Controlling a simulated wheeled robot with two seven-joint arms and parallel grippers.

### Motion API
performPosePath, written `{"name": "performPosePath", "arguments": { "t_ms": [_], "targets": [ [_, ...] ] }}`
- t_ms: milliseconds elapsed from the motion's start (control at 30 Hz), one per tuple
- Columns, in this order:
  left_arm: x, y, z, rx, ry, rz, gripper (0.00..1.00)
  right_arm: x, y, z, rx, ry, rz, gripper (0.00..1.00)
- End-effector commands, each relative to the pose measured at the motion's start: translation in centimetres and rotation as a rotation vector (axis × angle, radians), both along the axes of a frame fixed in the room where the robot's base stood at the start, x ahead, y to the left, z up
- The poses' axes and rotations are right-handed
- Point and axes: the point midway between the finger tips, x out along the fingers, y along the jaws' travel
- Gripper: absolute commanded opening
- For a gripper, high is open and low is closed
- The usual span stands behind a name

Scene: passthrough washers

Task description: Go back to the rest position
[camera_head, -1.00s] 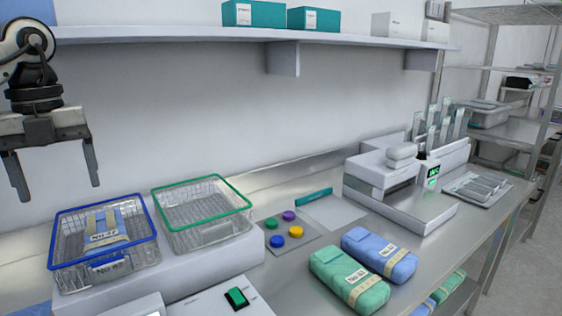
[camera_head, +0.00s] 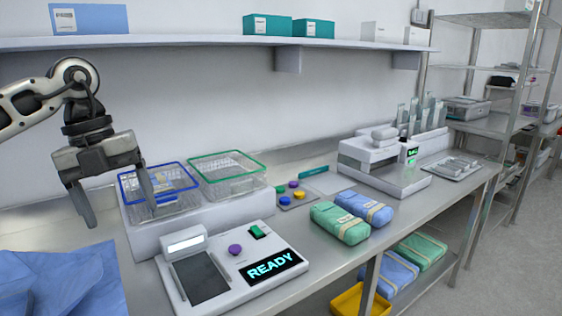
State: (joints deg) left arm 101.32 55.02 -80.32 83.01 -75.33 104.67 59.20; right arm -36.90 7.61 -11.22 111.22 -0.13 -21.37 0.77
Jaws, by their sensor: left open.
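My left gripper (camera_head: 115,210) hangs at the left with its two fingers spread apart, nothing between them. Its arm comes in from the left edge. The right finger overlaps the blue-rimmed wire basket (camera_head: 178,170) in the picture; I cannot tell how near it is. The gripper partly hides that basket, and its contents are unclear. The green-rimmed wire basket (camera_head: 228,154) stands just right of it on the same raised white block (camera_head: 208,211). My right gripper is not in view.
A white device (camera_head: 225,284) with a READY screen is at the counter's front. A blue cloth (camera_head: 65,283) lies lower left. Green (camera_head: 339,223) and blue (camera_head: 363,207) packs lie right, with a white machine (camera_head: 380,165) behind. A wall shelf (camera_head: 200,41) runs above.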

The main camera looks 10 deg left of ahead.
Motion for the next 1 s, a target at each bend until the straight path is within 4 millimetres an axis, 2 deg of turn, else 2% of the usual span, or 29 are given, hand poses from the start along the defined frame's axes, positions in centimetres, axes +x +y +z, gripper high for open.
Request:
{"name": "performPosePath", "arguments": {
  "t_ms": [167,267,400,500,600,700,833,967,1000],
  "targets": [
    [0.4,-6.2,-3.7,-0.181,0.008,-0.142,0.79,0.4,-0.1,0.2,0.0,-0.008,-0.001,0.36],
    [0.0,-11.0,-6.2,-0.342,0.015,-0.228,0.79,-0.1,0.0,0.0,0.0,0.002,-0.001,0.36],
    [-2.1,-20.1,-9.4,-0.713,0.03,-0.314,0.79,-0.3,0.0,-0.1,-0.001,0.006,0.0,0.36],
    [-3.8,-25.6,-10.0,-1.008,0.027,-0.286,0.79,-0.3,0.0,-0.2,0.0,0.007,0.0,0.36],
    [-4.7,-29.2,-10.0,-1.286,0.019,-0.166,0.79,-0.3,0.1,-0.2,0.0,0.008,0.001,0.36],
    [-4.6,-30.9,-10.0,-1.52,0.002,0.042,0.79,-0.3,0.1,-0.2,0.001,0.008,0.002,0.36],
    [-3.3,-30.4,-11.7,-1.727,-0.025,0.424,0.79,-0.4,0.2,-0.2,0.001,0.008,0.003,0.36],
    [-2.3,-27.5,-16.6,-1.783,-0.043,0.893,0.79,-0.4,0.2,-0.2,0.002,0.009,0.003,0.36],
    [-2.4,-26.3,-18.8,-1.766,-0.045,1.048,0.79,-0.4,0.2,-0.2,0.002,0.009,0.003,0.36]
  ]
}}
